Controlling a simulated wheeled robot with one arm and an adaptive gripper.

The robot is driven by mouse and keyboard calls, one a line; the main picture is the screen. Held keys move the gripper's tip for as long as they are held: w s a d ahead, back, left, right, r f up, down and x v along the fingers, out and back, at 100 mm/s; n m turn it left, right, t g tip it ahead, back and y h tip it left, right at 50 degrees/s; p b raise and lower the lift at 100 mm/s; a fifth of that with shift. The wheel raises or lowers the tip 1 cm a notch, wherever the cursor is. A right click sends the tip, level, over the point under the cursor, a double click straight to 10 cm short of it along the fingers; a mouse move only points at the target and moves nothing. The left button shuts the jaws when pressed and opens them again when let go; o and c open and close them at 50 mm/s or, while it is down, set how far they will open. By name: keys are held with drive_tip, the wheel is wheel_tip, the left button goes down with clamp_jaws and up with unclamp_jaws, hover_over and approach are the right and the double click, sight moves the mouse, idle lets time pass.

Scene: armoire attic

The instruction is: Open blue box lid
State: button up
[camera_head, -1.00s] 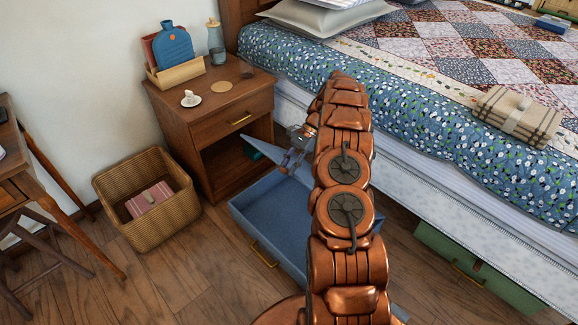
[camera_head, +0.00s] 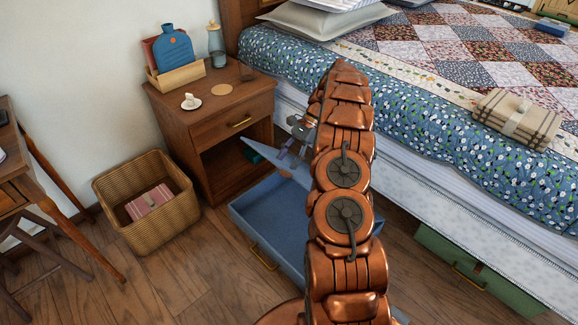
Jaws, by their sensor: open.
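The blue box (camera_head: 262,222) stands on the wooden floor beside the bed, with a brass handle on its front. Its inside shows, and its blue lid (camera_head: 268,156) is raised at a slant at the back, near the nightstand. My gripper (camera_head: 292,150) is open, beside the lid's upper part. I cannot tell whether the gripper touches the lid. My copper arm hides the right part of the box and much of the lid.
The nightstand (camera_head: 222,130) stands behind the box, with a cup, bottle and other things on top. A wicker basket (camera_head: 150,205) is to the left. The bed (camera_head: 440,185) fills the right, and a green box (camera_head: 470,275) lies partly under it. Floor at the front left is clear.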

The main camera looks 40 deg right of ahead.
wheel_tip(320, 180, up, 5)
drive_tip(key=shift+r, duration=0.1)
